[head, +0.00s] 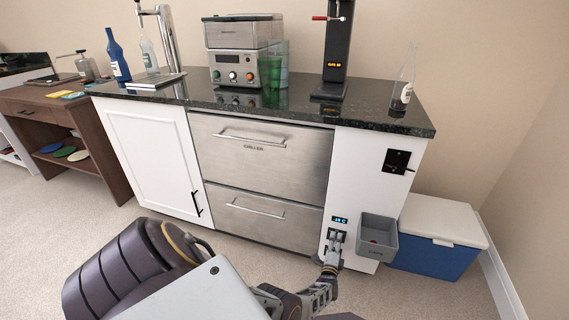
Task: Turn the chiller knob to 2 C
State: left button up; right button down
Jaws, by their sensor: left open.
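The chiller (255,155) is a pair of stainless steel drawers under the black counter, the upper one labelled CHILLER. To its right, low on the white cabinet panel, a small display (340,220) shows lit blue digits, too small to read surely. My left gripper (335,241) is just below the display, against or very near the front of the panel, with its fingers open. The chiller knob is not clearly visible; the fingers cover the spot under the display. I cannot tell whether they touch it. My right gripper is not in view.
A grey bin (378,229) is mounted on the panel close to the right of my gripper. A blue cooler (435,259) with a white lid stands on the floor farther right. A black wall plate (396,161) sits above the bin. Bottles and machines stand on the counter (300,112).

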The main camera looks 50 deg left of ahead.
pick_arm(q)
jog(key=shift+n, duration=0.4)
